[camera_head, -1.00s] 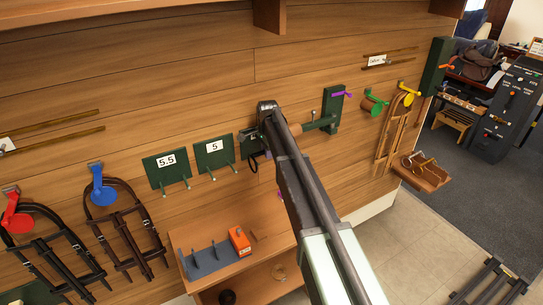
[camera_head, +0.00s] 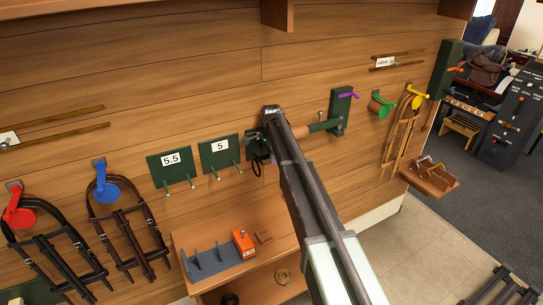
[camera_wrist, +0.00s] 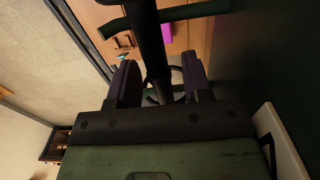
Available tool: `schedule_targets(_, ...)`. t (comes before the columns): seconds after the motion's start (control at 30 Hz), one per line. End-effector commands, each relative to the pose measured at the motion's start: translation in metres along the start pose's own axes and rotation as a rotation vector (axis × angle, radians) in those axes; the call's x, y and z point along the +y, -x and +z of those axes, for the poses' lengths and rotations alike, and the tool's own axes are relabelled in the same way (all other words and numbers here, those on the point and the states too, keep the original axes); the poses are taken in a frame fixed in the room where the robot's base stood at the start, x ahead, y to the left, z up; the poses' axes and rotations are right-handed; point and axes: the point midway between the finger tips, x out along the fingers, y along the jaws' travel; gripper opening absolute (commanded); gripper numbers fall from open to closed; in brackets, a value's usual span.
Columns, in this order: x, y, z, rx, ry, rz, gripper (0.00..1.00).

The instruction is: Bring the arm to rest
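My arm reaches across the head view to the wooden wall, and my gripper is mostly hidden behind its end link there. In the wrist view my gripper (camera_wrist: 160,82) shows two dark fingers standing apart. A dark bar (camera_wrist: 150,35) runs through the gap between them; I see no clear contact with either finger. Beside the end of my arm are a green plate marked 5 (camera_head: 219,153), one marked 5.5 (camera_head: 171,168), and a third green plate (camera_head: 254,147), partly covered. A dark loop (camera_head: 257,167) hangs below the third plate.
A green bracket (camera_head: 342,108) with a horizontal bar stands right of my arm. Bridles hang from a red hook (camera_head: 20,211) and a blue hook (camera_head: 106,189) at left. A shelf (camera_head: 190,233) with an orange box (camera_head: 243,242) is below. Tiled floor (camera_head: 400,250) lies open at right.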

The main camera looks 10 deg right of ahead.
Motion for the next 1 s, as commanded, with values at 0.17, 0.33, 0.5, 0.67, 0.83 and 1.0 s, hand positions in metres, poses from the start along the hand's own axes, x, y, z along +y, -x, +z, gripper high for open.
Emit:
schedule_targets(0.17,0.0000,-0.0001,0.0000,0.000,0.000,0.000,0.49)
schedule_targets(0.33,0.0000,-0.0002,0.0000,0.000,0.000,0.000,0.66)
schedule_targets(0.5,0.0000,-0.0002,0.0000,0.000,0.000,0.000,0.66)
schedule_targets(0.67,0.0000,-0.0001,0.0000,0.000,0.000,0.000,0.66)
schedule_targets(0.83,0.0000,-0.0001,0.0000,0.000,0.000,0.000,0.66)
schedule_targets(1.0,0.0000,0.0073,0.0000,0.000,0.000,0.000,0.66)
